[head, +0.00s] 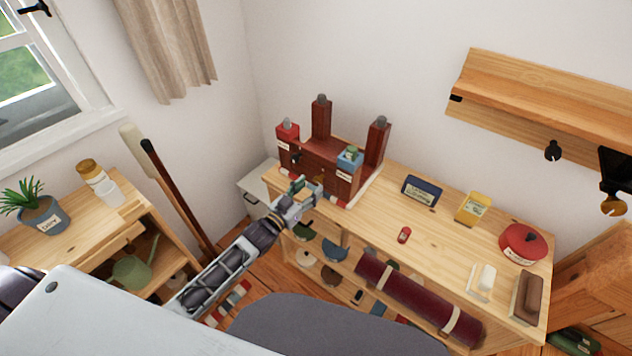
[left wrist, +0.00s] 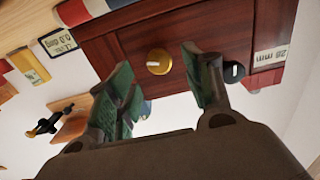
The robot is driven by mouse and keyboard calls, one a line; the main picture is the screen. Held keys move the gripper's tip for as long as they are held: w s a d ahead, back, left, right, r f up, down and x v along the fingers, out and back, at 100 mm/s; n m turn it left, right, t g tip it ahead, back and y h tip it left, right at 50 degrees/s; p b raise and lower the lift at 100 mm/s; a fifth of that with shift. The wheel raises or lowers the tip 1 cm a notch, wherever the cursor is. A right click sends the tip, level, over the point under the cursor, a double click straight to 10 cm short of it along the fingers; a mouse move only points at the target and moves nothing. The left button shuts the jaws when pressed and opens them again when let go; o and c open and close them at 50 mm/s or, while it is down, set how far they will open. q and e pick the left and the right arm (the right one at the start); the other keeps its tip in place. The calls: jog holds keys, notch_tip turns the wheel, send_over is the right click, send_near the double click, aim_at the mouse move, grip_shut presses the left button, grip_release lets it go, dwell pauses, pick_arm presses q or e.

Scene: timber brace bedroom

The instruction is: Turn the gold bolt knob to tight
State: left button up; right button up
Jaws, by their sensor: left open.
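The gold bolt knob (left wrist: 159,61) is round with a pale pointer line, on the front of a dark red-brown timber brace (left wrist: 205,30). In the head view the brace (head: 333,172) stands at the left end of the wooden bench, and my left gripper partly covers its front. My left gripper (head: 301,187) is open in front of the brace. In the left wrist view its green-padded fingers (left wrist: 157,72) lie either side of the gold knob, with nothing held; contact is not visible. A black knob (left wrist: 233,72) sits just right of the right finger. My right gripper is out of view.
A wall shelf (head: 540,100) is at upper right.

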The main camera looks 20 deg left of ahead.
aim_at(317, 181)
pick_arm(q)
jog(key=shift+x, duration=2.15)
jog(key=shift+c, duration=0.3)
jog(key=c, duration=1)
